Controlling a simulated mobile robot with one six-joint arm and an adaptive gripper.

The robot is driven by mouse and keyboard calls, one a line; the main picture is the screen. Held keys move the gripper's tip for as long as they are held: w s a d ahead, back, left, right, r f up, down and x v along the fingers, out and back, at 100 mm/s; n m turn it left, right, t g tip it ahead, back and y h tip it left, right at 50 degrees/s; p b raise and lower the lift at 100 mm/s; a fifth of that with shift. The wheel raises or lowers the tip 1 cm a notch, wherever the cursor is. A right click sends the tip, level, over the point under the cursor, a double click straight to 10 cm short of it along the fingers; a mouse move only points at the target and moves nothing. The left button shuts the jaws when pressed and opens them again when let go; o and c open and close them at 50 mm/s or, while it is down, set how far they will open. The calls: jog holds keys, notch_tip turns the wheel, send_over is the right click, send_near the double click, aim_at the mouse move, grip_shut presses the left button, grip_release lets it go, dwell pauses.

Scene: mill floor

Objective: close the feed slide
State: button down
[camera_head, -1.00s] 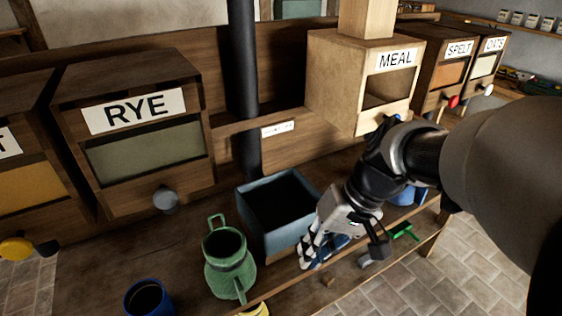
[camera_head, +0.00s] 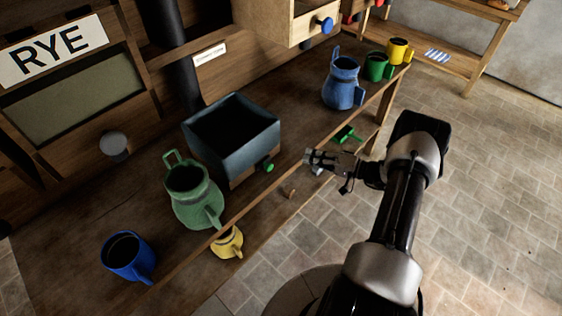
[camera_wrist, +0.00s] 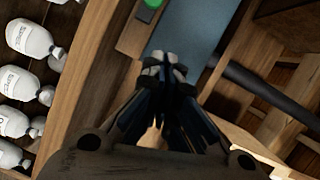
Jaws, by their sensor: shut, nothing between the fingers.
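No part is plainly marked as the feed slide, and I cannot tell whether one stands open. The blue-grey open-topped box (camera_head: 247,150) stands on the bench with a green knob (camera_head: 265,167) low at its right corner. In the wrist view the box (camera_wrist: 190,28) and green knob (camera_wrist: 152,4) lie beyond my fingers. A dark pipe (camera_head: 166,25) comes down behind the box, with a small unreadable label (camera_head: 210,54) beside it. My gripper (camera_head: 310,158) is shut and empty, at the bench's front edge, right of the box and apart from the knob. Its fingertips (camera_wrist: 164,63) also show in the wrist view.
Green (camera_head: 193,192) and blue (camera_head: 343,82) jugs and several mugs stand on the bench. The RYE bin (camera_head: 68,85) has a grey knob (camera_head: 113,145). A blue knob (camera_head: 324,24) is on the pale bin. Floor is clear at right.

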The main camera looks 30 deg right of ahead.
aim_at(257, 168)
jog(key=shift+m+t+h, duration=0.4)
jog(key=shift+t+h, duration=0.1)
jog(key=shift+t, duration=0.1)
jog(key=w+a+f, duration=0.1)
jog(key=w, duration=0.1)
jog(key=w+a+f+b, duration=0.1)
jog(key=w, duration=0.1)
jog(key=w+a+f, duration=0.1)
jog(key=w+a, duration=0.1)
jog(key=w, duration=0.1)
jog(key=shift+w+f+b, duration=0.1)
jog(key=shift+f+b, duration=0.2)
jog(key=shift+f, duration=0.05)
jog(key=a, duration=0.2)
jog(key=s, duration=0.1)
jog(key=shift+a+f, duration=0.3)
jog(key=shift+a, duration=0.1)
jog(key=shift+s+a+f, duration=0.1)
jog(key=shift+a+f, duration=0.05)
jog(key=shift+a, duration=0.25)
jog(key=a, duration=0.2)
jog(key=s+a+p, duration=0.1)
jog(key=a, duration=0.1)
jog(key=s+a, duration=0.1)
jog(key=a, duration=0.1)
jog(key=shift+s+a+p, duration=0.2)
jog(key=shift+a+p, duration=0.15)
jog(key=shift+p, duration=0.05)
